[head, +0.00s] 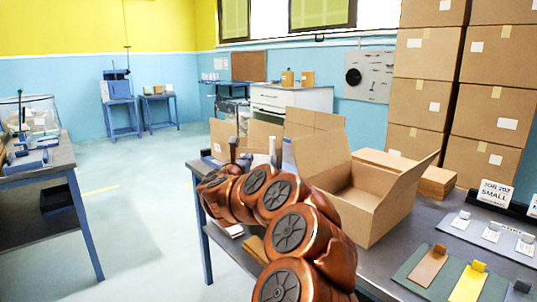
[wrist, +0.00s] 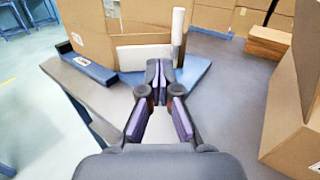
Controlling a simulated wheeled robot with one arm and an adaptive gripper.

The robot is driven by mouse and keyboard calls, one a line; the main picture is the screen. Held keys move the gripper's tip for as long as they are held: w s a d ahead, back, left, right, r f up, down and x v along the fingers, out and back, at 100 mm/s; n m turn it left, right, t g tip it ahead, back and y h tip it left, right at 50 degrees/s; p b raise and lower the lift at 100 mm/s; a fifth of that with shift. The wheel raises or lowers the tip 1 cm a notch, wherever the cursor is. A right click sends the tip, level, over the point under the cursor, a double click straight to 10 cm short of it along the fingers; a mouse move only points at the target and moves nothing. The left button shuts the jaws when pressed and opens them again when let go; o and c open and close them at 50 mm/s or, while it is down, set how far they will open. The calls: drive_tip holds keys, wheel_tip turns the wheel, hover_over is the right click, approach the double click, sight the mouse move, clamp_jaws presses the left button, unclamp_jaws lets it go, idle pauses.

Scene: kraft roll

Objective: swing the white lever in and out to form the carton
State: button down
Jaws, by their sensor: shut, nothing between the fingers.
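The white lever is an upright white post (wrist: 178,28) just beyond and slightly right of my fingertips in the wrist view. It also shows above my arm in the head view (head: 272,148). A white plate (wrist: 143,57) lies low beside it, over a blue base (wrist: 196,72). Brown carton board (wrist: 125,22) stands upright behind the plate. My gripper (wrist: 160,66) is shut and empty, fingertips together in front of the plate and post. I cannot tell whether they touch. My copper arm hides much of the fixture in the head view.
An open brown carton (head: 375,205) stands on the grey table right of my arm, close on the right in the wrist view (wrist: 292,115). Coloured sheets (head: 468,284) lie at front right. Stacked boxes (head: 420,105) rise behind. The table's left edge is near.

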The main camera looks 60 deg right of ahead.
drive_tip(key=s+d+m+g, duration=0.2)
approach(271, 146)
drive_tip(key=shift+n+t, duration=0.3)
drive_tip(key=shift+t, duration=0.1)
drive_tip(key=shift+s+p+x, duration=0.2)
drive_tip(key=shift+p+x, duration=0.15)
drive_tip(key=shift+x, duration=3.25)
drive_tip(key=shift+f, duration=0.15)
drive_tip(key=shift+d, duration=0.15)
